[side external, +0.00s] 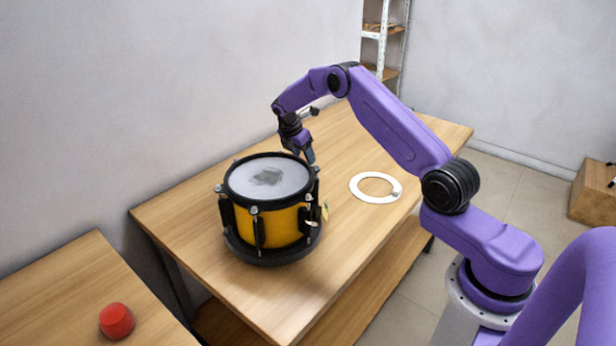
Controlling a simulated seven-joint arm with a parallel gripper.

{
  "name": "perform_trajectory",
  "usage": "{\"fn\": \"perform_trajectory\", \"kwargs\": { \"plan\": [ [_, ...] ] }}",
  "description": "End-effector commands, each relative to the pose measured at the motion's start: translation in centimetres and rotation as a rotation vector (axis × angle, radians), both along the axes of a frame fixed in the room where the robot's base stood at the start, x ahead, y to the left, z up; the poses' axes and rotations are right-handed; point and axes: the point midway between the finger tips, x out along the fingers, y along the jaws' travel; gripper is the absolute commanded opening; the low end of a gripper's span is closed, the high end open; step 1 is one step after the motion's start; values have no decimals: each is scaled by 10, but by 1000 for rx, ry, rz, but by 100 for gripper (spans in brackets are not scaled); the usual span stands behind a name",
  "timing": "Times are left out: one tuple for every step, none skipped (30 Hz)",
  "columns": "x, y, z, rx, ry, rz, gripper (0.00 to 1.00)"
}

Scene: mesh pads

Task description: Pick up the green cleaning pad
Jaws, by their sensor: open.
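No green cleaning pad can be made out in the side external view; the drum and my arm hide parts of the table. My gripper (309,156) is open, pointing down just behind and to the right of the drum's far rim. Nothing can be seen between its fingers. The yellow drum (285,228) has black rims and a pale head with a dark grey smudge. It stands upright on a black round base on the wooden table. I cannot tell whether the fingers touch its rim.
A flat white ring (361,195) lies right of the drum on the wooden table (400,137). A red rounded object (116,321) sits on a second table (60,290) at lower left. A shelf rack (382,35) stands behind. The table's front and far right are clear.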

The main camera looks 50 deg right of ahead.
Motion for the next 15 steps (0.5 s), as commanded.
{"fn": "perform_trajectory", "kwargs": {
  "plan": [
    [-1, -4, -8, 0, 1, -2, 57],
    [-1, -5, -12, 0, 2, -3, 57],
    [-1, -7, -15, 0, 1, -3, 57],
    [-1, -8, -18, 0, 0, -2, 57],
    [-1, -9, -20, 0, 0, -2, 57],
    [-1, -9, -22, 0, 0, -2, 57],
    [-1, -10, -23, 0, -1, -2, 57],
    [-1, -10, -24, 0, -1, -2, 57],
    [-1, -11, -26, 0, -1, -2, 57],
    [-1, -12, -28, 0, 0, -2, 57],
    [-1, -13, -30, 0, 0, -2, 57],
    [-1, -14, -36, 0, 2, -3, 57],
    [-1, -15, -40, 0, 2, -3, 57],
    [-1, -17, -44, 0, 1, -3, 57],
    [0, -19, -50, 0, 1, -2, 57]
  ]
}}
